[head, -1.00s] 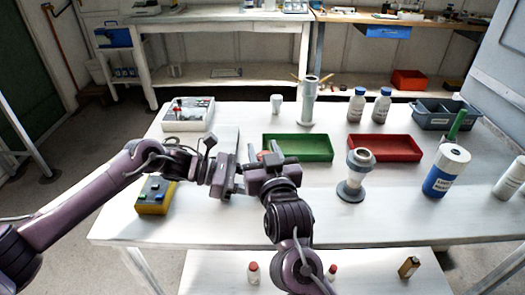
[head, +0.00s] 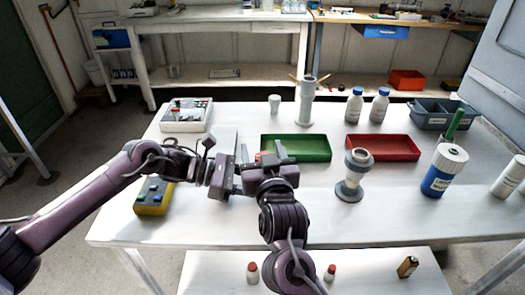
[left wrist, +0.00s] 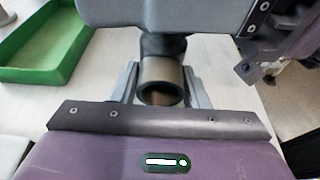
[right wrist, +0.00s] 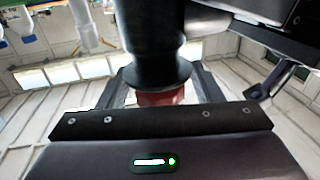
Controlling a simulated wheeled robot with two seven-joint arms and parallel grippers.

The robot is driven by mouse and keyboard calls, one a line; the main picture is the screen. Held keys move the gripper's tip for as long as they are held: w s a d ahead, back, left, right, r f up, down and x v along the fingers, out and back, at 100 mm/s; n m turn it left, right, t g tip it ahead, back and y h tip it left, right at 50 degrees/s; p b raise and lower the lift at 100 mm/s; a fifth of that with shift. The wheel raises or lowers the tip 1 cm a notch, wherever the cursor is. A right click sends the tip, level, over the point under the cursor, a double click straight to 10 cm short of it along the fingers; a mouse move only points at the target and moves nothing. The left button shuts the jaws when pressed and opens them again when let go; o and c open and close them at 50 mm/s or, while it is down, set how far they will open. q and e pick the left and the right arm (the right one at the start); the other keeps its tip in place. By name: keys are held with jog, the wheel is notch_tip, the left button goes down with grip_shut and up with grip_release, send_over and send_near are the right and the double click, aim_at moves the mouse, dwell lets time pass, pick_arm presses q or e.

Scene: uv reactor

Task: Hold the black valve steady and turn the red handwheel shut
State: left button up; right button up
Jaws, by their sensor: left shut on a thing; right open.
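My left gripper (left wrist: 160,90) is shut on the black valve (left wrist: 162,72), whose round open end faces the left wrist camera. In the head view the valve is mostly hidden between the two grippers. My right gripper (right wrist: 165,92) is open, with its fingers on either side of the red handwheel (right wrist: 160,98). The handwheel sits at the end of the black valve body, which also shows in the right wrist view (right wrist: 150,40). In the head view a small reddish bit (head: 258,156) shows between the grippers. Both grippers are close together above the white table.
A green tray (head: 325,149) lies just behind my right gripper, with a red tray (head: 408,148) to its right. A grey flanged part (head: 349,190) stands right of my right arm. A yellow box (head: 153,197) lies near my left arm. The front right tabletop is clear.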

jog(key=s+d, duration=0.1)
jog(key=s, duration=0.6)
jog(key=shift+s+d, duration=0.2)
pick_arm(q)
jog(key=o, duration=0.9)
jog(key=shift+c, duration=0.2)
jog(key=shift+a, duration=0.1)
